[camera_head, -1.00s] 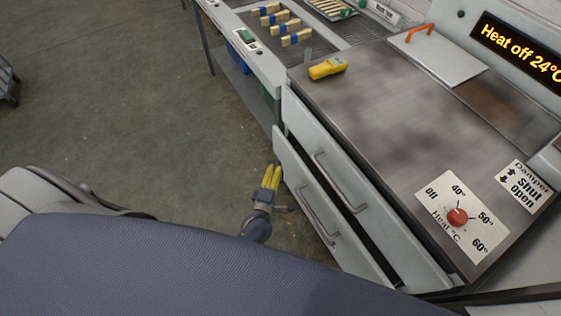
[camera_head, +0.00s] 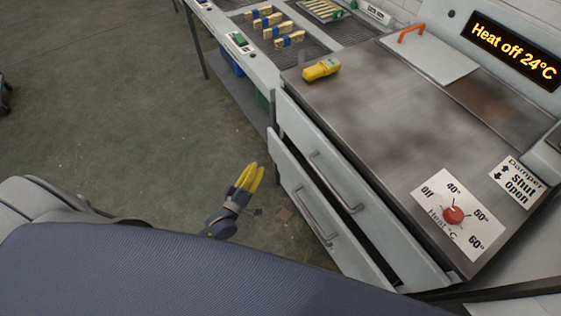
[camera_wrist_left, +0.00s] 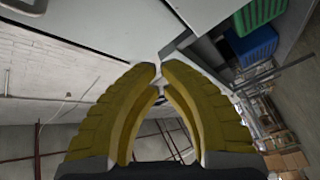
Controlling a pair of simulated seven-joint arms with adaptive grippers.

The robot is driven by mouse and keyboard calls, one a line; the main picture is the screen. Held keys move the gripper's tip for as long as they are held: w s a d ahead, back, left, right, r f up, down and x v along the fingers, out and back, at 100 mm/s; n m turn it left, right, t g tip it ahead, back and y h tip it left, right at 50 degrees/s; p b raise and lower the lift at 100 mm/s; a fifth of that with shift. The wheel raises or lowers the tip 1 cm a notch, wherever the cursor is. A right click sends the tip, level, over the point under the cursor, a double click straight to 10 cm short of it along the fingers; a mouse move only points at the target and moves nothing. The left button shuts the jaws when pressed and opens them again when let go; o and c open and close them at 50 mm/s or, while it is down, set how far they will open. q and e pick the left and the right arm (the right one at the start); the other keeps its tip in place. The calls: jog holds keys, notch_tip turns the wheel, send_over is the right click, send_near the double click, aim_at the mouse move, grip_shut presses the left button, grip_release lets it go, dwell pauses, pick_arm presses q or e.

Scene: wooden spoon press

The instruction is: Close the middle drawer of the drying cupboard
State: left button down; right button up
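The drying cupboard (camera_head: 420,130) stands on the right in the head view, with a steel top. Two pale drawer fronts show on its left side. The upper front (camera_head: 385,213) has a bar handle (camera_head: 335,180). The lower front (camera_head: 350,262) has its own handle (camera_head: 318,215) and stands further out, with a dark gap behind its top edge. I cannot tell whether another drawer is hidden below. My left gripper (camera_head: 250,168) is left of the lower front, apart from it and empty. In the left wrist view its yellow fingertips (camera_wrist_left: 160,73) nearly meet. My right gripper is out of view.
A yellow device (camera_head: 321,70) lies on the cupboard top. A bench (camera_head: 245,60) with wooden pieces adjoins at the back. A heat dial (camera_head: 453,214) sits at the near right. The floor (camera_head: 130,110) left of my gripper is clear.

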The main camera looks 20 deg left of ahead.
pick_arm(q)
jog(key=r+m+h, duration=0.1)
jog(key=m+h, duration=0.1)
jog(key=m, duration=0.3)
jog(key=n+g+h, duration=0.5)
jog(key=n+g, duration=0.3)
jog(key=n, duration=1.6)
send_near(287, 158)
jog(key=x, duration=0.6)
jog(key=shift+s+f, duration=0.1)
jog(key=shift+f, duration=0.2)
jog(key=shift+w+d, duration=0.45)
jog(key=shift+w, duration=0.15)
